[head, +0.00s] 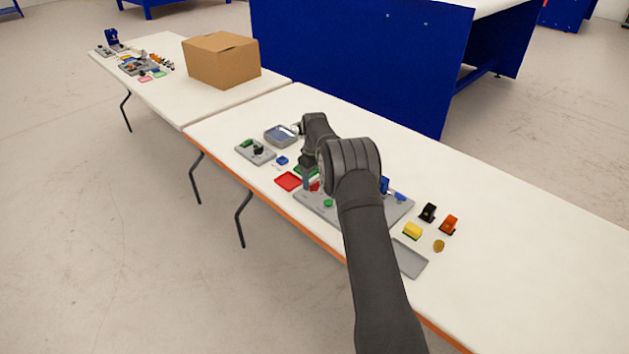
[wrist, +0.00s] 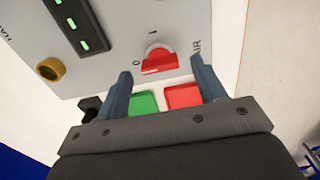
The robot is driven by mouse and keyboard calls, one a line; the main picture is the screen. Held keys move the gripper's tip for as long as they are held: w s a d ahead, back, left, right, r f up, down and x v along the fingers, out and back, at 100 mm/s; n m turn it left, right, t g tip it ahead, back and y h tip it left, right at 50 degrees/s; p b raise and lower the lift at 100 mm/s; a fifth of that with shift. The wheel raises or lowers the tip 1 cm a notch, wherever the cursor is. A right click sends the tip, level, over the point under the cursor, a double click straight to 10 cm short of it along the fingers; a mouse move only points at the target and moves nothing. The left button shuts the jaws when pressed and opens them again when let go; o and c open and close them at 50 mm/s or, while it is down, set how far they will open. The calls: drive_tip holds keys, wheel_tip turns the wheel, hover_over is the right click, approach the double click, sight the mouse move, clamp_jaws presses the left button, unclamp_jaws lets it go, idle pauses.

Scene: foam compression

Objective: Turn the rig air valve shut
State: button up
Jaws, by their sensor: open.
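The air valve is a red knob (wrist: 158,62) on a light grey panel (wrist: 100,75) in the wrist view. Beside it are the marks "0" and "I" and lettering that reads "AIR". A small white line shows on the knob's lower left part; I cannot tell for sure which mark it points to. My gripper (wrist: 160,70) is open, its two blue-grey fingers apart on either side of the knob's lower side. I see no contact. In the head view my gripper (head: 306,182) is over the rig's grey base (head: 395,212), and my arm hides much of the rig.
A green square (wrist: 143,104) and a red square (wrist: 183,96) lie between the fingers. A yellow-brown knob (wrist: 50,70) is at left on the panel. In the head view, a red tray (head: 288,181), a yellow block (head: 412,231) and a grey tray (head: 410,258) are nearby.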

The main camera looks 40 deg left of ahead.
sight(315, 183)
wheel_tip(315, 183, up, 16)
idle(0.3)
drive_tip(key=shift+f, duration=0.1)
wheel_tip(315, 183, down, 17)
drive_tip(key=shift+f, duration=0.1)
idle(0.7)
drive_tip(key=shift+f, duration=0.2)
drive_tip(key=shift+r+m, duration=0.2)
drive_tip(key=shift+m, duration=0.6)
drive_tip(key=m, duration=0.6)
drive_tip(key=shift+m, duration=0.4)
drive_tip(key=m, duration=0.4)
drive_tip(key=shift+m, duration=2.3)
